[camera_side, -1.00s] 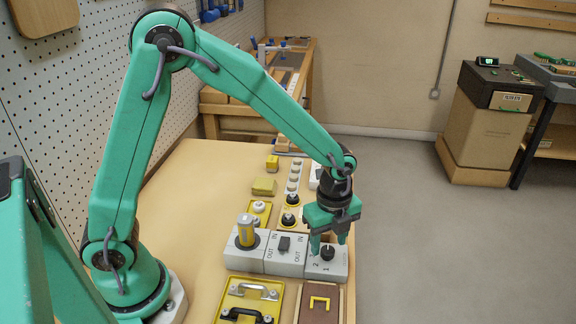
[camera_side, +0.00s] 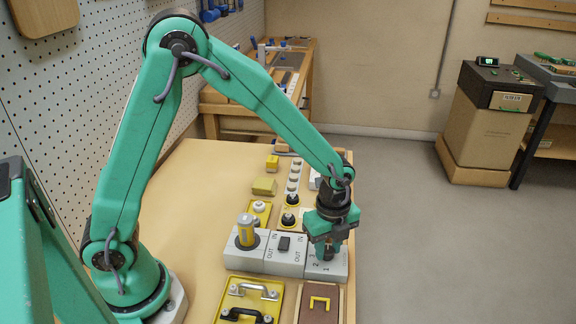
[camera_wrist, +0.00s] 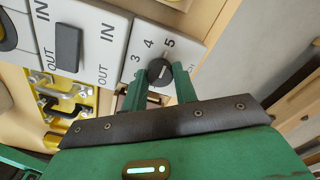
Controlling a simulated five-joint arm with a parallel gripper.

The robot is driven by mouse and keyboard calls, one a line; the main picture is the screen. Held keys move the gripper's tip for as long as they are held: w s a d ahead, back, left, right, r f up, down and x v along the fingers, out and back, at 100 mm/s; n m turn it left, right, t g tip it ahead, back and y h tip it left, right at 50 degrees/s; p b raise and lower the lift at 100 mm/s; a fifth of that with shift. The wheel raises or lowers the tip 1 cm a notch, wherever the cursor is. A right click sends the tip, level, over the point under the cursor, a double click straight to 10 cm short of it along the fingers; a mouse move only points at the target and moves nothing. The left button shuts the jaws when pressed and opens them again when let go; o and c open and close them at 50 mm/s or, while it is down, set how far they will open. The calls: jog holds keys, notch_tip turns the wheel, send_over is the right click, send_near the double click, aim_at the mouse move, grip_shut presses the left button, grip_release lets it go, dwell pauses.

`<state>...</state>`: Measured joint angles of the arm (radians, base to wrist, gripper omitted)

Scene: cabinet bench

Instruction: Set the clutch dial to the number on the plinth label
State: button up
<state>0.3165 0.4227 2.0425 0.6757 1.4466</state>
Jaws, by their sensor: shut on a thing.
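The clutch dial is a round black knob (camera_wrist: 159,71) on a pale grey block (camera_side: 338,264) with printed numbers. In the wrist view 3, 4 and 5 show around its far side; in the side view 1, 2 and 3 show on the near side. A pale mark shows on the knob's top, but I cannot tell which number it points at. My gripper (camera_side: 326,254) is down over the dial, pointing down. In the wrist view its green fingers (camera_wrist: 160,84) are shut on opposite sides of the knob. I cannot read a number on a plinth label.
Left of the dial block stands an IN/OUT rocker switch (camera_side: 284,243), then a yellow cylinder (camera_side: 246,230) on its own block. Yellow-framed handles (camera_side: 250,300) and a brown panel (camera_side: 320,302) lie in front. Small knobs stand behind.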

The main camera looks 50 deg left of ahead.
jog(key=shift+n, duration=0.3)
jog(key=n, duration=1.4)
jog(key=shift+r, duration=0.1)
jog(key=n, duration=0.6)
jog(key=shift+n, duration=0.3)
jog(key=n, duration=0.5)
jog(key=shift+n, duration=0.3)
jog(key=o, duration=1)
jog(key=shift+c, duration=0.2)
